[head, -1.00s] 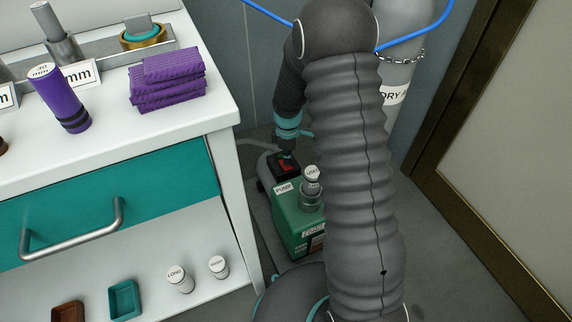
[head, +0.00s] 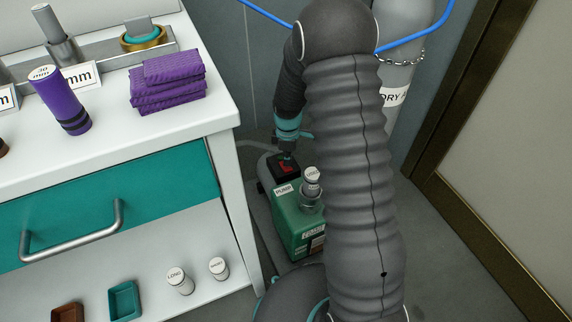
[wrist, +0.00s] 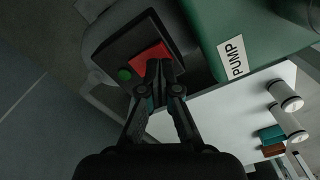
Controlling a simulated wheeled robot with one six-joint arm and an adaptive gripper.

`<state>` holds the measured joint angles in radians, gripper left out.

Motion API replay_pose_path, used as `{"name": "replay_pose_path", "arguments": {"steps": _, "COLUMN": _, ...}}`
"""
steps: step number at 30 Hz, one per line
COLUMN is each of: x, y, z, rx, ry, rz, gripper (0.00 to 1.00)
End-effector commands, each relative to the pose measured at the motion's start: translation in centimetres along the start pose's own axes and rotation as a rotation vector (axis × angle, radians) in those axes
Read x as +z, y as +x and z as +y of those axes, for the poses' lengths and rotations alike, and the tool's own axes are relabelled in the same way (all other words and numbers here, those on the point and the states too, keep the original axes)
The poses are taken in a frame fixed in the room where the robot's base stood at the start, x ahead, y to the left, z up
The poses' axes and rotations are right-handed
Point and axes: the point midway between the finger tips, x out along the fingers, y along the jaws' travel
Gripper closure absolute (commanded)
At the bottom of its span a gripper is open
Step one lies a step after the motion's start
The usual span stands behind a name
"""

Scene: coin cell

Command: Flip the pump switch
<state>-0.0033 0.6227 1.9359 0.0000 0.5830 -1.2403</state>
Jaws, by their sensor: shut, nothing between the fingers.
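The pump (head: 297,232) is a green box labelled PUMP on the floor, right of the cabinet. Its switch is a red rocker (head: 284,168) on a dark housing, partly hidden by my gripper in the head view. In the wrist view the red rocker (wrist: 150,56) sits on a black plate beside a round green light (wrist: 124,74). My gripper (wrist: 158,66) is shut and empty, pointing down with its fingertips at the rocker. They look to be touching or very close; I cannot tell which. The gripper (head: 287,155) also shows above the switch in the head view.
The white cabinet (head: 228,105) stands close on the left, with purple cloths (head: 167,85) on top. A chained gas cylinder (head: 397,75) stands behind my arm.

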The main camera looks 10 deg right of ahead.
Motion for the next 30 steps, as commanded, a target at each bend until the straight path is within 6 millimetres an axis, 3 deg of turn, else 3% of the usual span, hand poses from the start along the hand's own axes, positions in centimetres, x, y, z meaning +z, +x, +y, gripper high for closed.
{"name": "replay_pose_path", "arguments": {"steps": 30, "x": 0.01, "y": 0.98, "z": -0.01, "rx": 0.000, "ry": 0.000, "rz": 0.000, "gripper": 1.00}}
